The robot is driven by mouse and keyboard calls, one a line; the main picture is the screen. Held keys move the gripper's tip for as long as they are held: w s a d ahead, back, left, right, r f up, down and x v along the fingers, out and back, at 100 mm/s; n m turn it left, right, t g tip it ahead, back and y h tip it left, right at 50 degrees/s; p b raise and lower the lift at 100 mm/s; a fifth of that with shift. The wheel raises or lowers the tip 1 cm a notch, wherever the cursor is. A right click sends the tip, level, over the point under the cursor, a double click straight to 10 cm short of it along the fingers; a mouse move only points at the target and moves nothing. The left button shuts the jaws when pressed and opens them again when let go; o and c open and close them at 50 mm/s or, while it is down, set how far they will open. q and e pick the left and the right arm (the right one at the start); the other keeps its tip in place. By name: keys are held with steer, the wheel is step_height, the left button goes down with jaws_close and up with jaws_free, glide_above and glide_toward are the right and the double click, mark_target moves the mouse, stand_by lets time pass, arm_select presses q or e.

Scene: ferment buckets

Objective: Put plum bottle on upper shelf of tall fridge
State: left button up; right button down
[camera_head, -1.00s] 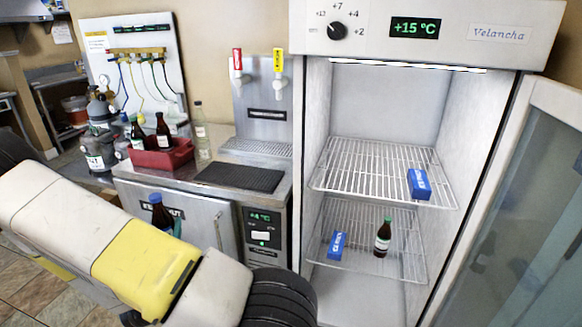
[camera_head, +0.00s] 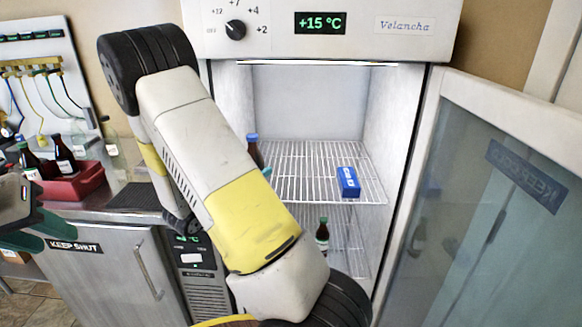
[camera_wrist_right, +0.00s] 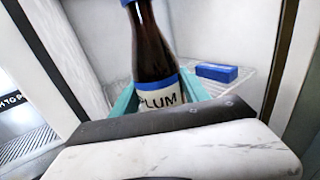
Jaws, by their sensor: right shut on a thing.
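The plum bottle (camera_wrist_right: 158,60) is dark with a blue cap and a white-and-blue label reading "LUM" in the right wrist view. My right gripper (camera_wrist_right: 160,95) is shut on it, with teal fingers on either side. In the head view the bottle (camera_head: 253,148) shows at the left of the tall fridge's (camera_head: 408,85) opening, upright, by the upper shelf (camera_head: 300,165).
A blue box (camera_head: 348,182) lies on the upper shelf's right side. A dark bottle (camera_head: 322,236) stands on the lower shelf. The fridge's glass door (camera_head: 480,200) is open to the right. A red crate (camera_head: 75,184) with bottles sits on the counter at left.

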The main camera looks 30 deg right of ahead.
steer(key=shift+g, duration=0.3)
steer(key=shift+w+d+f, duration=0.75)
steer(key=shift+w+d, duration=0.85)
steer(key=shift+d, duration=0.7)
steer(key=shift+w+d+f, duration=0.7)
steer(key=shift+w+d, duration=0.95)
steer(key=shift+d, duration=0.7)
steer(key=shift+w+d+f, duration=0.75)
steer(key=shift+w+d, duration=0.85)
steer(key=shift+d, duration=0.7)
steer(key=c, duration=0.6)
jaws_free()
steer(key=shift+f, duration=0.2)
steer(key=shift+o, duration=0.2)
steer(key=shift+r, duration=0.1)
